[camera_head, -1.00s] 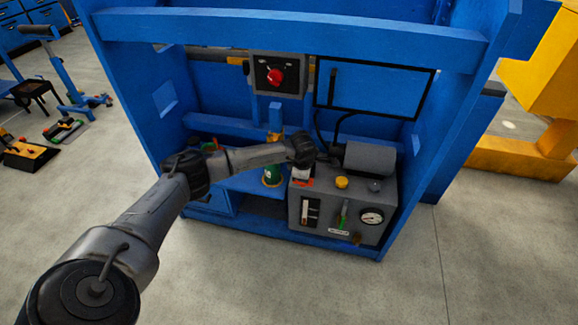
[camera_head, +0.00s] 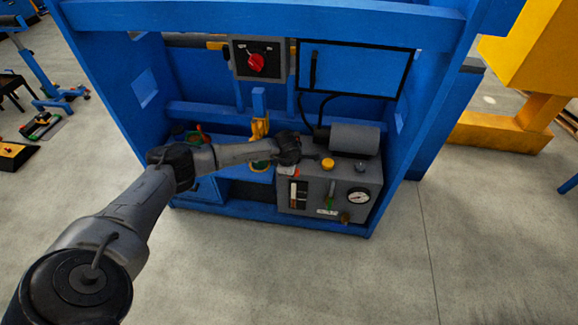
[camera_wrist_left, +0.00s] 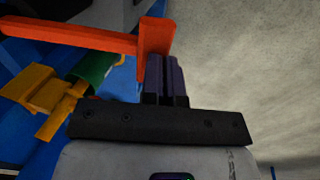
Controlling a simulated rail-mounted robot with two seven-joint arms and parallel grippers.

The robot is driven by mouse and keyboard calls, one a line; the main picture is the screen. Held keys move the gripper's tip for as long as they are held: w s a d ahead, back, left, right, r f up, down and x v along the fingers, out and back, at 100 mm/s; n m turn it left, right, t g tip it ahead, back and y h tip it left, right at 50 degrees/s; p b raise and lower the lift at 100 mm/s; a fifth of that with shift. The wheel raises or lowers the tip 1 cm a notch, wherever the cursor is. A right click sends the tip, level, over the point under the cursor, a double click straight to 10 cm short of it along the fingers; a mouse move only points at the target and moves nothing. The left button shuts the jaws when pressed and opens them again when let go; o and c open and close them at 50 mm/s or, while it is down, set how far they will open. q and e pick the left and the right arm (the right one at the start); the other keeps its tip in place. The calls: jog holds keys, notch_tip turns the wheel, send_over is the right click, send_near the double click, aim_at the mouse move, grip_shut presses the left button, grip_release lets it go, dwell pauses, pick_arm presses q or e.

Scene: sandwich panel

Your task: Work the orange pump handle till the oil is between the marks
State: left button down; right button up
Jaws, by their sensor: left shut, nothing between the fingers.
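The orange pump handle (camera_wrist_left: 95,38) crosses the upper left of the left wrist view and ends in an upright block. My left gripper (camera_wrist_left: 166,60) is shut and empty, its dark fingers right beside that block; I cannot tell whether they touch. In the head view my left wrist hides most of the handle, and the fingers are too small to make out. The grey pump unit (camera_head: 312,203) stands low in the blue frame. A dark upright level window (camera_head: 293,194) with a pale strip is on its front; the oil level and marks are too small to read.
The unit also carries a round dial (camera_head: 358,197), a yellow cap (camera_head: 328,163) and a grey cylinder (camera_head: 355,139). A grey box with a red knob (camera_head: 256,64) hangs above. Blue side walls and a top beam (camera_head: 270,17) enclose the bay. The floor in front is clear.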

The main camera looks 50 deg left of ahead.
pick_arm(q)
jog(key=s+d+p+v, duration=0.1)
jog(key=p+v, duration=0.5)
jog(key=v, duration=0.7)
jog(key=shift+s+d+p, duration=0.2)
jog(key=shift+s+p, duration=0.05)
jog(key=shift+p, duration=0.15)
